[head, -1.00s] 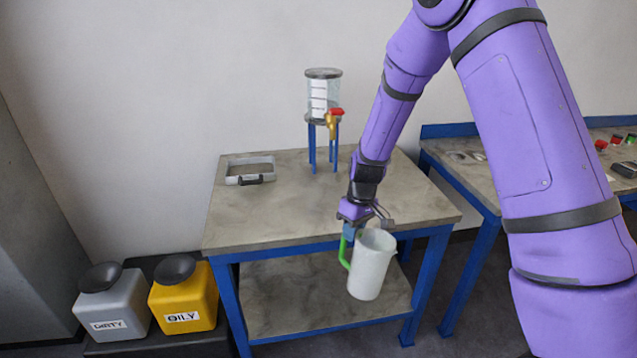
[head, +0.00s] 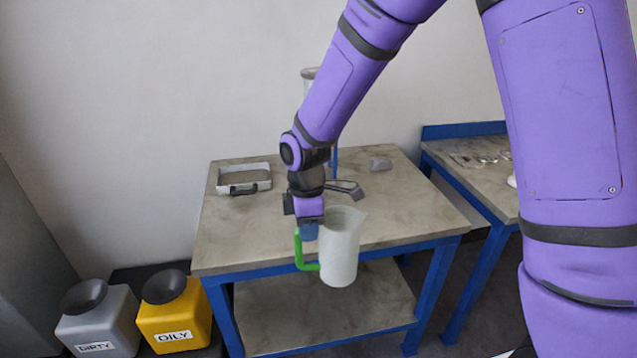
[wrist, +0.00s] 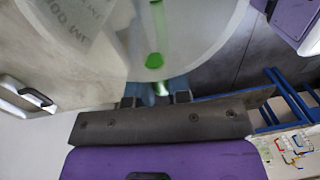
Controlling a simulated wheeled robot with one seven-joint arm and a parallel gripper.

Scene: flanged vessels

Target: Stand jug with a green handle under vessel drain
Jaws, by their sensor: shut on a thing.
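The white jug (head: 342,250) hangs upright in front of the table's front edge, its green handle (head: 300,252) on its left side. My gripper (head: 309,230) is shut on the green handle and holds the jug up. In the wrist view the jug (wrist: 190,30) fills the top, with the green handle (wrist: 154,60) just ahead of the jaws. The vessel (head: 308,76) stands at the back of the table, mostly hidden behind my arm. Its drain is hidden in the head view.
The table (head: 225,235) has clear room at its front and left. A grey tray with a black handle (head: 243,188) lies at its back left. Yellow OILY (head: 175,315) and grey DIRTY (head: 98,322) containers stand at lower left.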

